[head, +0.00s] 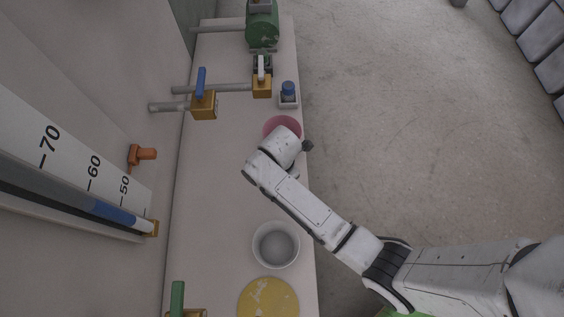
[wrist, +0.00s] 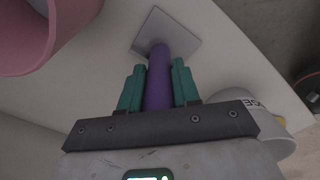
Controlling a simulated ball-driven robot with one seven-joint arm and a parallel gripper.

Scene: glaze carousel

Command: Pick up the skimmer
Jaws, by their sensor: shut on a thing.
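The skimmer (wrist: 178,36) has a purple handle and a flat grey square plate; it shows in the wrist view at the top middle. My gripper (wrist: 158,68) has teal fingers, one on each side of the purple handle, and is shut on it. The plate points away from my gripper over the pale bench top. I cannot tell whether it touches the bench. In the head view my arm's end hides the gripper and skimmer.
A pink container (head: 283,124) stands by my arm's end; it also shows at the wrist view's left (wrist: 30,35). The bench (head: 215,190) also holds a white bowl (head: 275,229), a yellow disc (head: 268,299) and a blue-topped item (head: 288,93). Valves (head: 204,104) line the wall side.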

